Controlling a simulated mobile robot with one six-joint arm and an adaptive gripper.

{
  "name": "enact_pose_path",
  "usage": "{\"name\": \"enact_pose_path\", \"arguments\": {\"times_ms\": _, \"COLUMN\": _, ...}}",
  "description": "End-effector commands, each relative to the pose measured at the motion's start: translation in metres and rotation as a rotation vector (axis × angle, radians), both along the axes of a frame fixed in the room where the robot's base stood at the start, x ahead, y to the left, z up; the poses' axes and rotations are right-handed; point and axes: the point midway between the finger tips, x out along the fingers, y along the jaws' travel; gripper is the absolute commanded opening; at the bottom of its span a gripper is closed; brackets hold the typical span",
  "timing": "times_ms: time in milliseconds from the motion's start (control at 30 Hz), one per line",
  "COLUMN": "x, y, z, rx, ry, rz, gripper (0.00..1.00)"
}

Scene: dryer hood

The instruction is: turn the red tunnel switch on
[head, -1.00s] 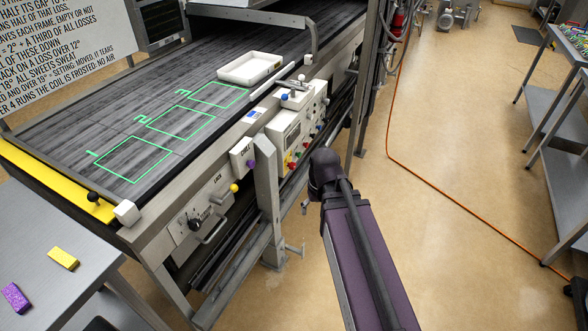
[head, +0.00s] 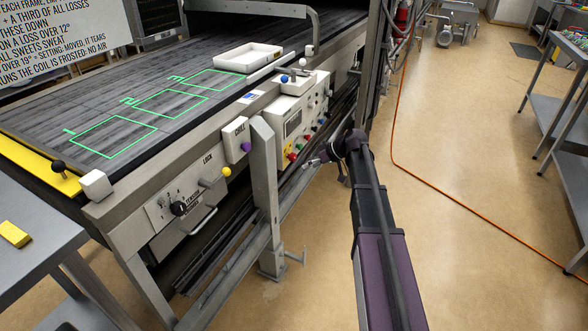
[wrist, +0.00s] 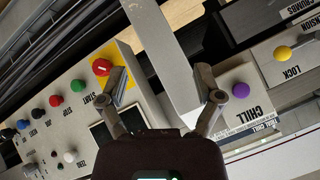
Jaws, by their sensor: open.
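A red rotary switch on a yellow plate (wrist: 101,67) is on the control panel in the wrist view, just beyond my left finger. In the head view, it appears as the red knob (head: 291,156) low on the white control box. My gripper (wrist: 165,92) is open and empty, its two fingers spread apart in front of the panel and a metal post. In the head view, my gripper (head: 316,162) is just right of the box, near its lower controls. I cannot tell whether a finger touches the switch.
A grey post (head: 264,175) stands left of the control box. The purple CHILL knob (wrist: 241,90) and yellow LOCK knob (wrist: 282,52) are nearby. Several coloured buttons, including a red one (wrist: 55,101), share the panel. An orange cable (head: 440,185) crosses the open floor.

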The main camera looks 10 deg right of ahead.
Motion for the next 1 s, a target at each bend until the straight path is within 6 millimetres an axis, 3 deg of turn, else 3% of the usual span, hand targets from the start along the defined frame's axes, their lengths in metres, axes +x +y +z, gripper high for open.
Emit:
{"name": "enact_pose_path", "arguments": {"times_ms": 33, "x": 0.020, "y": -0.010, "z": -0.016, "rx": 0.024, "ry": -0.039, "rz": 0.007, "gripper": 0.84}}
{"name": "enact_pose_path", "arguments": {"times_ms": 100, "x": 0.038, "y": -0.020, "z": -0.022, "rx": 0.058, "ry": -0.097, "rz": 0.021, "gripper": 0.84}}
{"name": "enact_pose_path", "arguments": {"times_ms": 400, "x": 0.098, "y": -0.063, "z": -0.037, "rx": 0.166, "ry": -0.322, "rz": 0.049, "gripper": 0.84}}
{"name": "enact_pose_path", "arguments": {"times_ms": 600, "x": 0.112, "y": -0.077, "z": -0.037, "rx": 0.193, "ry": -0.394, "rz": 0.051, "gripper": 0.84}}
{"name": "enact_pose_path", "arguments": {"times_ms": 1000, "x": 0.113, "y": -0.079, "z": -0.035, "rx": 0.196, "ry": -0.403, "rz": 0.050, "gripper": 0.84}}
